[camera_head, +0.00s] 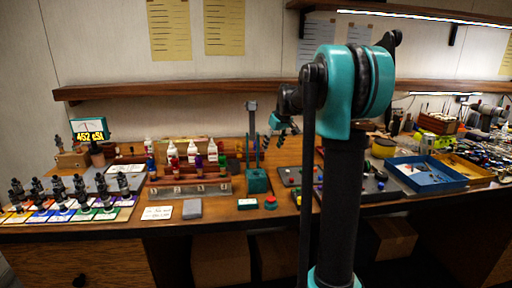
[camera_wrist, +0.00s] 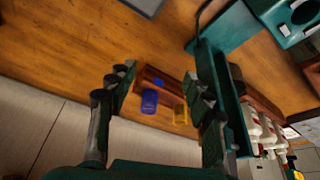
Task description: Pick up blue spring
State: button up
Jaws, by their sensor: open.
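A short, dark blue cylinder, likely the blue spring (camera_wrist: 149,102), shows between my fingers in the wrist view, at the edge of a narrow wooden rack. Its coils are too small to make out. My gripper (camera_wrist: 160,80) is open and empty, with one finger on each side of the blue piece and apart from it. In the head view my gripper (camera_head: 279,123) hangs above the back of the workbench, right of a teal stand. I cannot pick out the blue piece for certain in the head view.
A yellow piece (camera_wrist: 180,114) sits right beside the blue one in the wrist view. The wooden rack (camera_wrist: 176,86) runs behind them. The teal stand (camera_head: 257,181) rises close to my gripper. White bottles (camera_head: 191,152) stand left of it. A shelf (camera_head: 180,90) runs above.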

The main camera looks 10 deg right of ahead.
jog(key=w+a, duration=0.1)
jog(key=w, duration=0.2)
jog(key=w+a, duration=0.2)
jog(key=w, duration=0.1)
jog(key=w+a, duration=0.1)
jog(key=w, duration=0.3)
jog(key=shift+w+a, duration=0.1)
jog(key=shift+a, duration=0.05)
jog(key=x, duration=0.5)
jog(key=c, duration=0.9)
